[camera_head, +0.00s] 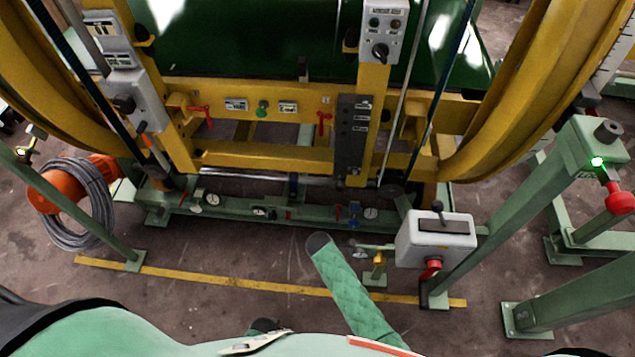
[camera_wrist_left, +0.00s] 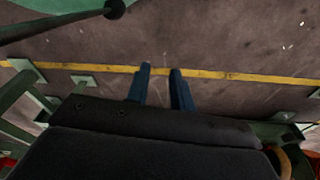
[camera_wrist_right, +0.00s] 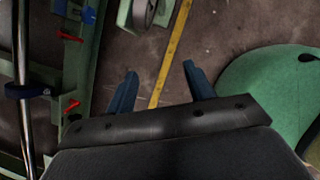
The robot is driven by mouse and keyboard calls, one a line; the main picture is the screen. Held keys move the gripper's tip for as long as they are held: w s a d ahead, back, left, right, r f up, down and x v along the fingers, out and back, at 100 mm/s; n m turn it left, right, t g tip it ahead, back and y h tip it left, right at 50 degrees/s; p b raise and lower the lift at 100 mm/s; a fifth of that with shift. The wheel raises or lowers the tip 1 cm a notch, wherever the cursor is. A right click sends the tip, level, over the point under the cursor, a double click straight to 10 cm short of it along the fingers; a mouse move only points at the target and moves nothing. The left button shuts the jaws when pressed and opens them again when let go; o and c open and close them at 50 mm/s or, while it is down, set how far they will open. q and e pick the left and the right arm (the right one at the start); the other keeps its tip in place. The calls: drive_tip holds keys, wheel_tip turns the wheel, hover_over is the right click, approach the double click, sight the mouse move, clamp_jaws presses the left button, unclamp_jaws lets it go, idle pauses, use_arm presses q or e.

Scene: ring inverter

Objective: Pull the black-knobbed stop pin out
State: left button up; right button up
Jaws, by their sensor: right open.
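I cannot tell for sure which part is the stop pin. Black knobs show in the head view: one atop the green post (camera_head: 608,130) at the right, one on the white box (camera_head: 437,206), and one on the grey box (camera_head: 123,103) at the left. My left gripper (camera_wrist_left: 160,70) shows in its wrist view with two blue fingers a small gap apart, empty above the floor. My right gripper (camera_wrist_right: 159,70) shows in its wrist view with fingers wide apart and empty, beside the green rail. Neither gripper touches a knob. Neither gripper's fingertips can be made out in the head view.
A yellow ring frame (camera_head: 260,155) fills the back. A green rail (camera_head: 270,207) with gauges runs below it. A red knob (camera_head: 620,198) hangs by the right post. A coiled grey cable (camera_head: 75,205) hangs at the left.

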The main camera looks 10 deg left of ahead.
drive_tip(key=w+a+r+n+t+h, duration=0.2)
drive_tip(key=w+a+r+n+h, duration=0.3)
drive_tip(key=w+r+n, duration=0.9)
drive_tip(key=t+h, duration=0.1)
drive_tip(key=t, duration=0.1)
approach(340, 175)
drive_tip(key=s, duration=0.3)
use_arm(q)
drive_tip(key=s+a+f+p, duration=0.2)
drive_tip(key=a+f, duration=0.1)
drive_tip(key=f, duration=0.1)
drive_tip(key=shift+a+f, duration=0.2)
drive_tip(key=shift+a, duration=0.1)
use_arm(e)
drive_tip(key=x, duration=0.8)
drive_tip(key=shift+s+f+n, duration=0.2)
drive_tip(key=shift+f+n, duration=0.1)
drive_tip(key=c, duration=1.1)
use_arm(q)
drive_tip(key=shift+r+p, duration=0.1)
drive_tip(key=shift+p, duration=0.2)
